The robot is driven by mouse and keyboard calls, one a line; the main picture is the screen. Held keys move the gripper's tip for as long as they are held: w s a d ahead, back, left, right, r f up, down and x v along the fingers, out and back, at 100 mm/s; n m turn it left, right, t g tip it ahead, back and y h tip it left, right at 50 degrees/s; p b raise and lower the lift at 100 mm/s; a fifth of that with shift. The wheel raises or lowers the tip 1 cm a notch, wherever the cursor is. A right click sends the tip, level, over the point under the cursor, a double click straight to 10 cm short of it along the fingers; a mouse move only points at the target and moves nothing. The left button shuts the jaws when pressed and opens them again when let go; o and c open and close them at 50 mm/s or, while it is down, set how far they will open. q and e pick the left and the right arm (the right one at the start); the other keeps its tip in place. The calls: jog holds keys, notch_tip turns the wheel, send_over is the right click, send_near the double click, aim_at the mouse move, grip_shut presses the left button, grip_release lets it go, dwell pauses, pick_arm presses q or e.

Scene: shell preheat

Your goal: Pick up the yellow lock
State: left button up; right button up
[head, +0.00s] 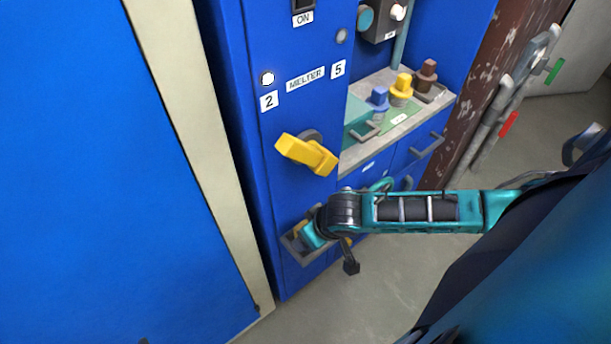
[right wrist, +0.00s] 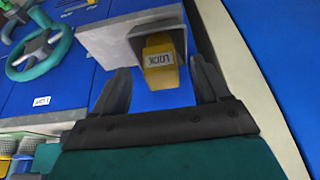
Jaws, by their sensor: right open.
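The yellow lock (right wrist: 162,68), a small block with a white "LOCK" label, sits against a grey bracket (right wrist: 108,38) on the blue cabinet. In the right wrist view it stands between the two spread fingers of my right gripper (right wrist: 161,88), with a gap on each side. In the head view my right gripper (head: 310,235) is at the low grey holder (head: 302,254) on the cabinet front, and it mostly hides the lock there. My right gripper is open and empty. My left gripper does not show.
A large yellow lever (head: 306,154) sticks out of the blue cabinet (head: 290,120) just above my right gripper. A shelf (head: 352,157) with blue, yellow and brown knobs is right of it. A teal handwheel (right wrist: 40,62) is left in the wrist view. The floor (head: 380,290) is clear.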

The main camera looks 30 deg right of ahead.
jog(key=shift+w, duration=0.95)
jog(key=shift+b+x, duration=0.5)
jog(key=shift+x, duration=1.05)
jog(key=c, duration=1.1)
jog(key=shift+r, duration=0.15)
